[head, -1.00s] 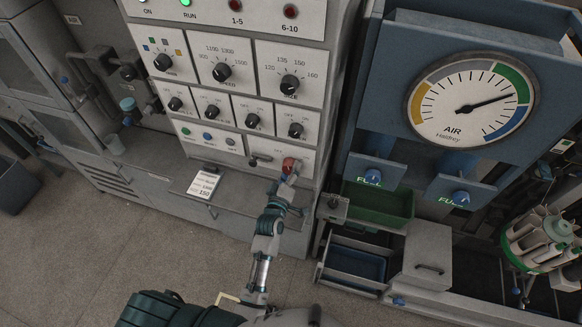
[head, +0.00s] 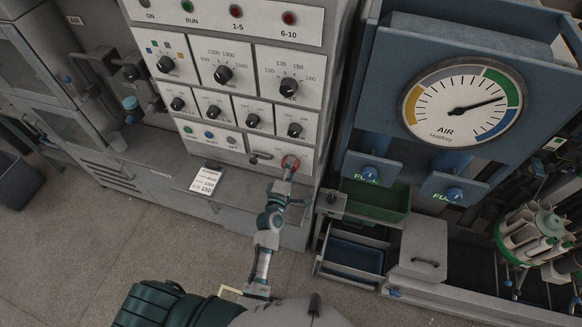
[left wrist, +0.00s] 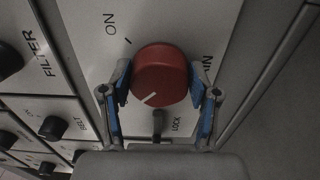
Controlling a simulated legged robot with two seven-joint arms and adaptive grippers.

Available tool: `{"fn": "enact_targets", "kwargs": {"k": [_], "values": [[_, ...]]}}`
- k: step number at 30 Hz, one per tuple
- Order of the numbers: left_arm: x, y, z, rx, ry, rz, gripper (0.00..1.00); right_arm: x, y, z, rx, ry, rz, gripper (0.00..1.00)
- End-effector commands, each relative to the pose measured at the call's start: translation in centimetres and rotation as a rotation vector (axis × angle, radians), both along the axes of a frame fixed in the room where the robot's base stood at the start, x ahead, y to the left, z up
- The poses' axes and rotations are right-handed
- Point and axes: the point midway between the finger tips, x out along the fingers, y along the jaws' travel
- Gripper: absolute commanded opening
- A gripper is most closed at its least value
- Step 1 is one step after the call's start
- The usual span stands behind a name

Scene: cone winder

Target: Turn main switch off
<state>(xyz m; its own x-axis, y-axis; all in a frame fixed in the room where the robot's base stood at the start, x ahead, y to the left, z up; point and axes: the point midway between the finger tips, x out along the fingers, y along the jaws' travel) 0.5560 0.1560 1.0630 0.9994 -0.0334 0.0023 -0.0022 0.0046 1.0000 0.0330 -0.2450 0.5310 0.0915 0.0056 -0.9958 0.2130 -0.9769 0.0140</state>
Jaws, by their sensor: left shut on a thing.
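The main switch is a red round knob (head: 291,163) on the lower right of the winder's grey control panel. It shows large in the left wrist view (left wrist: 160,72), with a white pointer line toward the lower left, away from the tick beside "ON". My left gripper (head: 287,174) is shut on the knob, with one blue-padded finger on each side in the left wrist view (left wrist: 160,84). The ON lamp (head: 145,4) and green RUN lamp (head: 187,6) look dim. My right gripper is not in view.
A dark lock lever (left wrist: 158,124) sits just below the knob. Black dials (head: 223,74) fill the panel above. A ledge with a label card (head: 207,181) juts out below. A blue air-gauge unit (head: 393,110) and a green bin (head: 378,197) stand to the right.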

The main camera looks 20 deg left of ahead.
Motion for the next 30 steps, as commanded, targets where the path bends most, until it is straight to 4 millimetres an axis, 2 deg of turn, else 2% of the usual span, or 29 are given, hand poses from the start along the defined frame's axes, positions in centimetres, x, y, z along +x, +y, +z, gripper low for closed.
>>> {"fn": "enact_targets", "kwargs": {"k": [13,14,16,26,30], "values": [[-0.1,0.1,-0.3,-0.012,0.006,0.0,0.26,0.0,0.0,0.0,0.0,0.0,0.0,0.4],[-0.1,0.1,-0.3,-0.012,0.006,0.0,0.68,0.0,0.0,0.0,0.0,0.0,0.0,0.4],[-0.1,0.1,-0.3,-0.011,0.006,0.0,0.86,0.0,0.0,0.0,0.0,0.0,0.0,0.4],[-0.1,-0.1,-0.2,-0.009,0.003,-0.001,0.86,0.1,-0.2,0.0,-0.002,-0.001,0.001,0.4],[-1.4,0.0,-0.3,-0.009,0.005,0.0,0.86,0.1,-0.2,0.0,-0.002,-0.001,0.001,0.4]]}}
